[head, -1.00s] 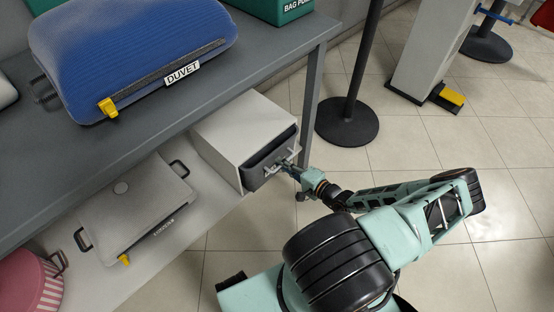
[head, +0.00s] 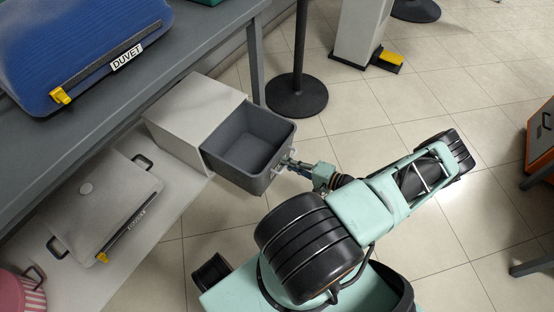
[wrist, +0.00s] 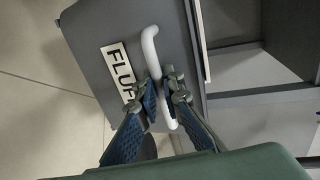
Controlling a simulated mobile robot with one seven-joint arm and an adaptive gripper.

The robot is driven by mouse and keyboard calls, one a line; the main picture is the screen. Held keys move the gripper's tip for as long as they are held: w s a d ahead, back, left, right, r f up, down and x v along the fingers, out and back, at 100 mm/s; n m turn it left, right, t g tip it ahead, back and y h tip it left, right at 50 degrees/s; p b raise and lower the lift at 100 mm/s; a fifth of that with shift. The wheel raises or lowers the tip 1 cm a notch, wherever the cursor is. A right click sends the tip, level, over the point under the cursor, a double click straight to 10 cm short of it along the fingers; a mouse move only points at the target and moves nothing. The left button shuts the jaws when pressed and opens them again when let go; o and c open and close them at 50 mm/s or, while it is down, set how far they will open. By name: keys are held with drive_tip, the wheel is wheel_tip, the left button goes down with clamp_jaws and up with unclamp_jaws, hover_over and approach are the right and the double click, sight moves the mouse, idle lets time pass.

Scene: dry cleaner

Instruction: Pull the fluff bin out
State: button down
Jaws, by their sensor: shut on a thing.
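The fluff bin (head: 232,172) is a dark grey open-topped drawer. It stands well out of its pale grey housing (head: 190,108) on the lower shelf, and its inside looks empty. In the wrist view the bin front (wrist: 96,28) carries a FLUFF label (wrist: 121,68), partly hidden by a finger, and a white bar handle (wrist: 150,48). My gripper (wrist: 160,92) is shut on the handle, with one blue-padded finger on each side of it. In the head view my gripper (head: 291,164) is at the bin's front face.
A blue duvet bag (head: 85,45) lies on the table above. A grey case (head: 105,200) lies on the shelf left of the housing. A black post base (head: 297,96) stands on the floor behind the bin. Tiled floor (head: 395,115) is clear to the right.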

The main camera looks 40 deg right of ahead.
drive_tip(key=shift+s+d, duration=0.35)
drive_tip(key=shift+s, duration=0.3)
drive_tip(key=c, duration=2.1)
unclamp_jaws()
drive_tip(key=shift+a, duration=0.1)
